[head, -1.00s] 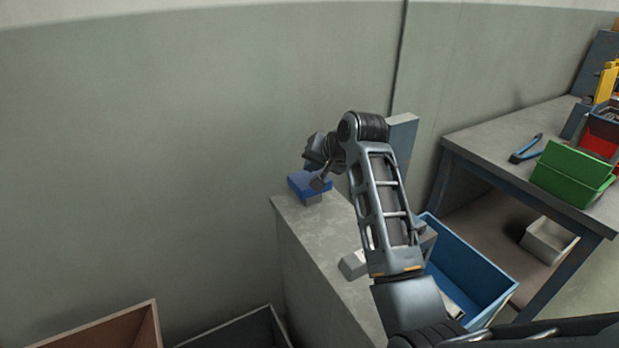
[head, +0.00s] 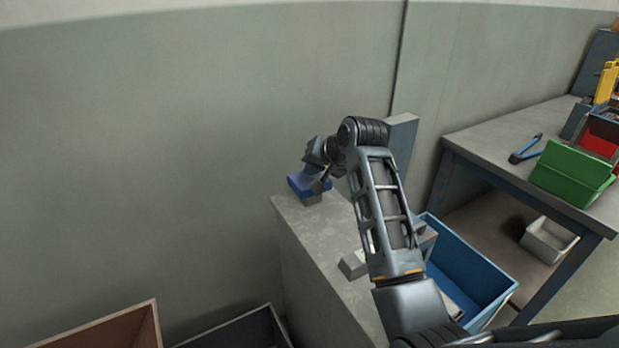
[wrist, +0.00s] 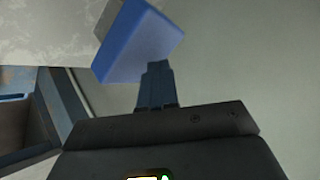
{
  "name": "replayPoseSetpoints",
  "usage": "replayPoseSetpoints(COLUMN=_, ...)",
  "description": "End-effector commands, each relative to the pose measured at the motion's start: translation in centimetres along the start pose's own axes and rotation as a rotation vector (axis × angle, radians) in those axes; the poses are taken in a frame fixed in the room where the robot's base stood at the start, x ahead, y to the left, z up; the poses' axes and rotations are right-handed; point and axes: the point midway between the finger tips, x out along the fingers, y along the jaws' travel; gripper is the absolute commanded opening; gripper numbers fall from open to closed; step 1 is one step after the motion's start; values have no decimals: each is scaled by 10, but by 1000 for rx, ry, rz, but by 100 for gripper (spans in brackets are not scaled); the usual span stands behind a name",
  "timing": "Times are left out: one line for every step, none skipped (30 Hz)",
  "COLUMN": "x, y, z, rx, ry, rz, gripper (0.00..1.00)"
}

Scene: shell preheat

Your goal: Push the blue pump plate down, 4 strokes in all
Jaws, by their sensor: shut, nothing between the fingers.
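The blue pump plate (head: 298,187) sits on a small grey base at the far end of the grey bench. In the wrist view the plate (wrist: 138,48) shows as a tilted blue block just beyond my fingertips. My gripper (head: 321,184) is at the right part of the plate in the head view, partly covering it. In the wrist view my gripper (wrist: 157,68) has its fingers together with nothing between them, and their tips overlap the plate's lower edge. I cannot tell whether the tips touch the plate or how far down it is.
The bench (head: 310,238) also carries a small light block (head: 352,265) and a grey upright (head: 402,135). A blue bin (head: 470,262) stands to its right. A workbench (head: 480,140) with a green bin (head: 573,172) is farther right. Open boxes (head: 110,330) lie at lower left.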

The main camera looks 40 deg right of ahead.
Motion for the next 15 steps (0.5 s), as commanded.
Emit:
replayPoseSetpoints(x=1, y=0, z=1, rx=0, ry=0, rz=0, gripper=0)
replayPoseSetpoints(x=1, y=1, z=1, rx=0, ry=0, rz=0, gripper=0)
replayPoseSetpoints(x=1, y=1, z=1, rx=0, ry=0, rz=0, gripper=0)
replayPoseSetpoints(x=1, y=1, z=1, rx=0, ry=0, rz=0, gripper=0)
replayPoseSetpoints(x=2, y=1, z=1, rx=0, ry=0, rz=0, gripper=0)
replayPoseSetpoints(x=2, y=1, z=2, rx=0, ry=0, rz=0, gripper=0)
replayPoseSetpoints(x=2, y=2, z=2, rx=0, ry=0, rz=0, gripper=0)
replayPoseSetpoints(x=2, y=2, z=2, rx=0, ry=0, rz=0, gripper=0)
replayPoseSetpoints(x=3, y=2, z=2, rx=0, ry=0, rz=0, gripper=0)
replayPoseSetpoints(x=3, y=2, z=2, rx=0, ry=0, rz=0, gripper=0)
replayPoseSetpoints(x=3, y=2, z=2, rx=0, ry=0, rz=0, gripper=0)
replayPoseSetpoints(x=4, y=3, z=3, rx=0, ry=0, rz=0, gripper=0)
replayPoseSetpoints(x=4, y=3, z=3, rx=0, ry=0, rz=0, gripper=0)
replayPoseSetpoints(x=4, y=3, z=3, rx=0, ry=0, rz=0, gripper=0)
replayPoseSetpoints(x=4, y=3, z=3, rx=0, ry=-1, rz=0, gripper=0)
